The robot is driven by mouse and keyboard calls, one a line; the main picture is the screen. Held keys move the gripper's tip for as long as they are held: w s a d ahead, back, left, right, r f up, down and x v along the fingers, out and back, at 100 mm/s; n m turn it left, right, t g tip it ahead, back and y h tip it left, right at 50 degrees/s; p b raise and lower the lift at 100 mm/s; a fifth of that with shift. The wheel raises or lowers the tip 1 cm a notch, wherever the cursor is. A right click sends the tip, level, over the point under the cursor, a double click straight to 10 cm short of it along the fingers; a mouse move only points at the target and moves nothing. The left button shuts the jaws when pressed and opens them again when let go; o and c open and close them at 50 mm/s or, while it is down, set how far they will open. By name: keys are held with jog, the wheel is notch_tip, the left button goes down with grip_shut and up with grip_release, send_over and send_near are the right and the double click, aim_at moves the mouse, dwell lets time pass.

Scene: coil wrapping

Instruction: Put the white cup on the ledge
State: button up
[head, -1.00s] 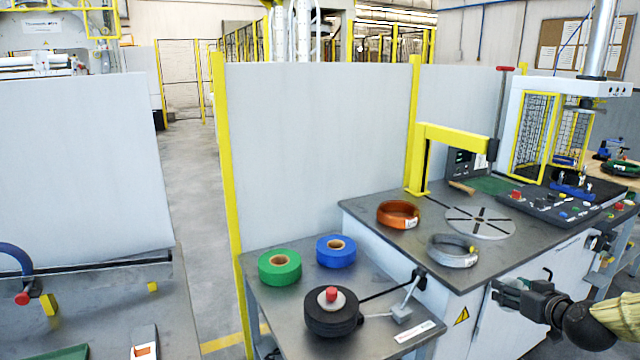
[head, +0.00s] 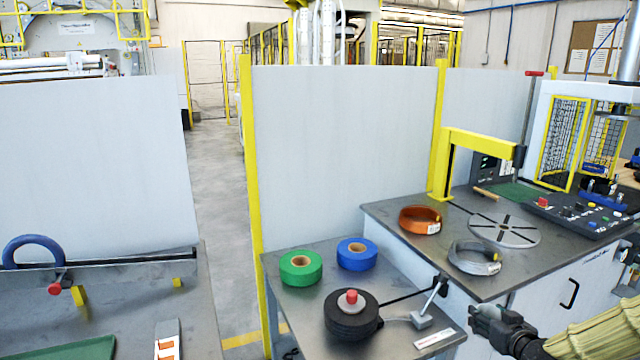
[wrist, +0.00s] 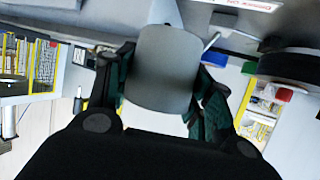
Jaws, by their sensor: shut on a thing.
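The cup (wrist: 166,70) shows in the wrist view as a pale grey, rounded shape between the two dark green fingers. My gripper (wrist: 162,85) is shut on it. In the head view my gripper (head: 488,322) is at the lower right, in front of the white cabinet under the workbench. The cup cannot be made out clearly there. I cannot tell which surface is the ledge.
A low metal table (head: 395,345) holds green tape (head: 300,277), blue tape (head: 357,262) and a black coil (head: 345,328). The workbench (head: 455,205) behind carries an orange coil (head: 408,222), a grey coil (head: 468,268) and a slotted disc (head: 505,236). A yellow post (head: 252,200) stands left.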

jog(key=s+a+f, duration=0.5)
jog(key=a+f, duration=0.3)
jog(key=a, duration=0.4)
jog(key=s+a+f, duration=0.5)
jog(key=a+f, duration=0.3)
jog(key=a, duration=0.3)
jog(key=shift+s+a+p, duration=0.3)
jog(key=shift+a+p, duration=0.1)
